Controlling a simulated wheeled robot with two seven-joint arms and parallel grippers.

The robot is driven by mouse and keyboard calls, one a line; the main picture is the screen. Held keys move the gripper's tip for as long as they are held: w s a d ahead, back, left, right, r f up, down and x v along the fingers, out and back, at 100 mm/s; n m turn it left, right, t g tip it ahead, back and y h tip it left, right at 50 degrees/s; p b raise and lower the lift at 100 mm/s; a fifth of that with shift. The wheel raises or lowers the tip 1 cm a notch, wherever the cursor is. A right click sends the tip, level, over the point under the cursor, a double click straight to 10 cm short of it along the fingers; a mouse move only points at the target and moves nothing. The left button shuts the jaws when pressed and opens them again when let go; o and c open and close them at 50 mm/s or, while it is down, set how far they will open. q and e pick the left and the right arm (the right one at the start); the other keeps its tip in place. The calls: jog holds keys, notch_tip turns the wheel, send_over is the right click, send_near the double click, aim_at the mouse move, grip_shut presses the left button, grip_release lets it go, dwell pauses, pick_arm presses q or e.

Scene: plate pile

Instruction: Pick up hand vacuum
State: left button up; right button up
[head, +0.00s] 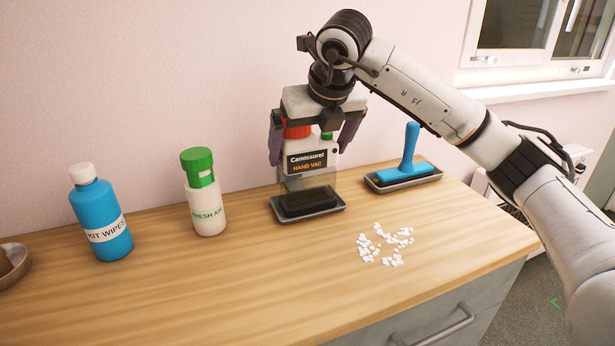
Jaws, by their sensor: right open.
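The hand vacuum (306,164) is white with a dark label reading "HAND VAC", a red part at the top left and a clear lower section. It stands upright on a dark grey tray (337,207) on the wooden counter. My right gripper (311,146) points down over the vacuum from above. It is open, with one dark finger at the left side of the vacuum's top and the other at the right. I cannot tell whether the fingers touch it. My left gripper is not in view.
A blue brush or squeegee (410,155) stands on a second tray (431,177) to the right. White crumbs (386,243) lie in front. A green-capped bottle (206,205), a blue wipes bottle (101,217) and a bowl (14,265) stand left. The front of the wooden counter (230,290) is clear.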

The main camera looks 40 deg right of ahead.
jog(key=shift+x, duration=0.8)
jog(key=c, duration=1.6)
jog(key=shift+w+r, duration=0.1)
jog(key=shift+r, duration=0.1)
jog(key=c, duration=0.3)
jog(key=shift+r, duration=0.1)
